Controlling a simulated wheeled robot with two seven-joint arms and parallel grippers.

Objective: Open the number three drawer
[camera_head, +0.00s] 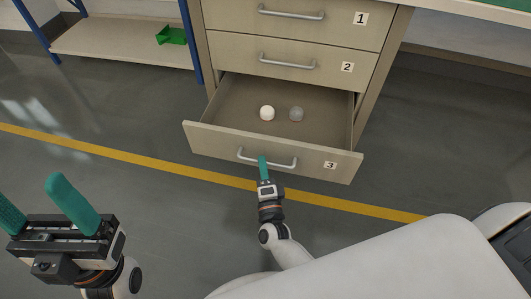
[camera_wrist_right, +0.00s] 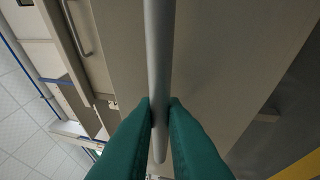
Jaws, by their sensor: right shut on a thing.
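The number three drawer (camera_head: 225,139) is the lowest of the cabinet and stands pulled out in the head view. My left gripper (camera_head: 38,207) is open and empty at the lower left, over the floor, away from the cabinet.
Drawers 1 (camera_head: 330,30) and 2 (camera_head: 280,75) above are shut. A low shelf (camera_head: 110,45) with a green bin (camera_head: 172,36) stands at the left on blue posts. The floor in front, with a yellow line (camera_head: 130,156), is clear of objects.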

